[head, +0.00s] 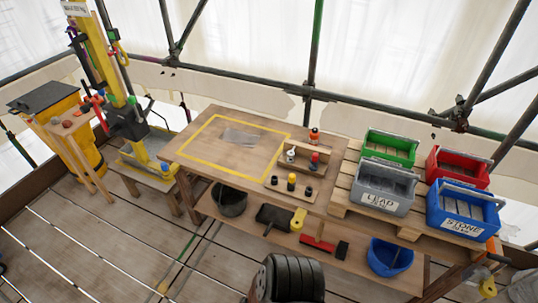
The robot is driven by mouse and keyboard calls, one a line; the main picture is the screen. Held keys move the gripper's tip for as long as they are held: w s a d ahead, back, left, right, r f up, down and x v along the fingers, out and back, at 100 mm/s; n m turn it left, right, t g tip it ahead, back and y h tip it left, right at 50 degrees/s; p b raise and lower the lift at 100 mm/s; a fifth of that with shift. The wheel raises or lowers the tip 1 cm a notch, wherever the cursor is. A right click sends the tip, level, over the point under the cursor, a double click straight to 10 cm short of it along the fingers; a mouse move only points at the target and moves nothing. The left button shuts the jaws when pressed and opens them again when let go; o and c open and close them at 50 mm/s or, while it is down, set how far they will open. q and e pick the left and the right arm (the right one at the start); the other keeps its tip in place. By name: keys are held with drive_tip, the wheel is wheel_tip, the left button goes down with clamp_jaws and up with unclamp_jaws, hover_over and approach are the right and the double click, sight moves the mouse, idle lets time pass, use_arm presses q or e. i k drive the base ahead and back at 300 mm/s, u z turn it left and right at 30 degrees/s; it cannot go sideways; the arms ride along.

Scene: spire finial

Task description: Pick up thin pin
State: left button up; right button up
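I cannot make out a thing that is surely the thin pin. Several small upright pieces stand on the workbench (190,150): a yellow-and-black one (291,182), a white-and-black one (290,155), a red-topped one (314,160) and an orange-and-black one (314,136). They are too small to identify. Other small pieces with coloured tops, including an orange one (67,124), are on a wooden stand at the left. Neither of my grippers shows in the head view.
A yellow outline (205,128) marks the bench's left part, with a grey translucent patch inside. Green (391,148), red (460,168), grey LEAD (385,187) and blue STONE (462,209) bins stand on pallets at right. A black bucket (230,201) is on the lower shelf. A yellow-framed machine (97,45) stands left.

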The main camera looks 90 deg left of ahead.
sight(315, 156)
drive_tip(key=u, duration=2.2)
